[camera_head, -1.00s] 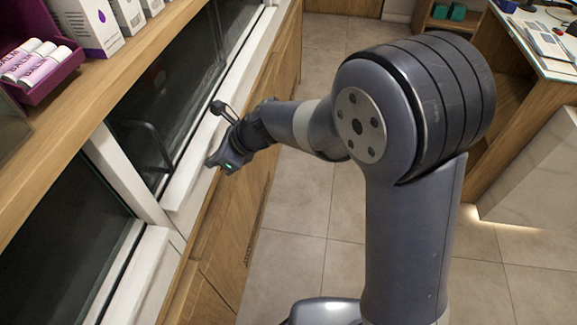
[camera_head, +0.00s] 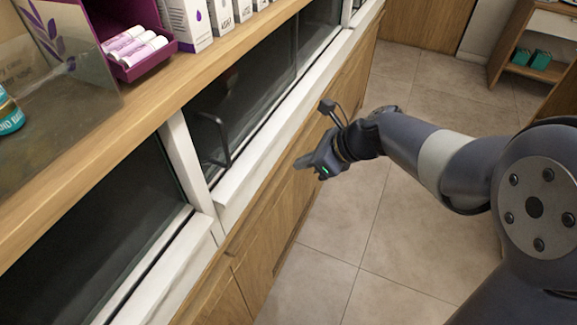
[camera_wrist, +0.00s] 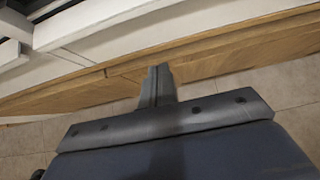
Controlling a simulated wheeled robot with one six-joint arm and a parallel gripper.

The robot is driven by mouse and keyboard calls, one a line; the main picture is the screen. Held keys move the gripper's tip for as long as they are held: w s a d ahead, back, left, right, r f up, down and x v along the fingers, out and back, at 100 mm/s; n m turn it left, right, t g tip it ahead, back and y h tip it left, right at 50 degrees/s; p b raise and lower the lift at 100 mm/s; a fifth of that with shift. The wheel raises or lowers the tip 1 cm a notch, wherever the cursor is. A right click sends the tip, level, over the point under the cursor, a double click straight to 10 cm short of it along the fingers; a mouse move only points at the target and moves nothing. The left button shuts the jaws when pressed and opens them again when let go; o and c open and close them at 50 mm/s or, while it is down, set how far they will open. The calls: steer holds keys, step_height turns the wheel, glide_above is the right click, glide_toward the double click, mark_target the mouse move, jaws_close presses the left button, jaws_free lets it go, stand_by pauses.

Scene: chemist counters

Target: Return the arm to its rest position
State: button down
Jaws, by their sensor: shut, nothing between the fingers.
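My arm reaches in from the right in the head view, with its end towards the cabinet front. My gripper (camera_head: 306,162) is shut and empty, beside the white window ledge (camera_head: 240,183) and above the floor. In the wrist view the closed fingers (camera_wrist: 157,85) point at the wooden cabinet face (camera_wrist: 215,62). I cannot tell how wide the gap to the cabinet is.
The wooden counter (camera_head: 130,112) holds a purple tray (camera_head: 150,62) of white tubes and several white boxes (camera_head: 186,22). Dark glass panes (camera_head: 95,225) sit below it. Tiled floor (camera_head: 330,258) is open beside the cabinet. A shelf with green boxes (camera_head: 540,60) stands at the far right.

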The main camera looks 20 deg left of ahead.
steer(key=v, duration=0.2)
steer(key=shift+d+r, duration=0.15)
steer(key=shift+d, duration=0.1)
steer(key=shift+a, duration=0.1)
glide_toward(259, 168)
step_height(259, 168, down, 3)
steer(key=a, duration=0.1)
steer(key=a+f, duration=0.1)
steer(key=a, duration=0.1)
steer(key=shift+w+a+f, duration=0.1)
steer(key=shift+a+f, duration=0.2)
steer(key=shift+a, duration=0.1)
steer(key=shift+a+r, duration=0.1)
steer(key=shift+a, duration=0.25)
steer(key=shift+d+r, duration=0.1)
